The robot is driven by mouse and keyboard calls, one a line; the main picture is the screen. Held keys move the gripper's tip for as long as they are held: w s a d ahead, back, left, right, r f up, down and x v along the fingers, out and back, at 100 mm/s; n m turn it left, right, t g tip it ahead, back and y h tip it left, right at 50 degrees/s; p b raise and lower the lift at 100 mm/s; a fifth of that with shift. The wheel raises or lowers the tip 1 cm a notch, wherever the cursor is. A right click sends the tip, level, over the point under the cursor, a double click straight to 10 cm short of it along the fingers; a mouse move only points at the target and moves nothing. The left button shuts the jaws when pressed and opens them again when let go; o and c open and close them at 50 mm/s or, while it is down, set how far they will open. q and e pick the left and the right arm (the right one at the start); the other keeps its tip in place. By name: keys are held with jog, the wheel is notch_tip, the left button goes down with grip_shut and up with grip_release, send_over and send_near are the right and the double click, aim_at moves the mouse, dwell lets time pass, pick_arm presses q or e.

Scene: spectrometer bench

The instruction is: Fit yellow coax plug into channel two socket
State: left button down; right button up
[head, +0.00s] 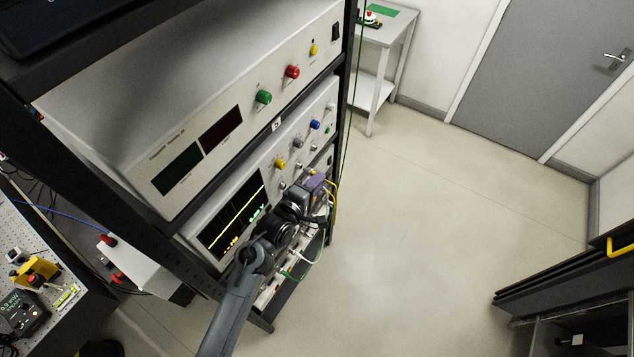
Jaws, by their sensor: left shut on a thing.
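My left gripper (322,194) is at the lower front panel of the oscilloscope (193,228) in the rack. It is shut, and a yellow cable (333,197) runs from its fingers, curving down on the right. The yellow plug itself is hidden by the fingers and is too small to make out. The front panel carries a lit screen (235,215) with a yellow trace, several coloured knobs and small round sockets. Channel two socket cannot be told apart from the others, and part of the panel is behind my gripper. My right gripper is not in view.
Above the oscilloscope sits a power supply (185,160) with green, red and yellow knobs. Green and white cables (300,268) hang below my gripper. A perforated bench (55,262) with small instruments is at left. The floor to the right is clear.

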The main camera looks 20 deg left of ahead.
pick_arm(q)
jog(key=shift+w+a, duration=0.15)
jog(key=shift+a, duration=0.45)
jog(key=shift+a, duration=0.35)
jog(key=shift+a+p, duration=0.15)
jog(key=shift+p, duration=0.35)
dwell(0.4)
jog(key=c, duration=1)
grip_release()
jog(key=shift+c, duration=0.2)
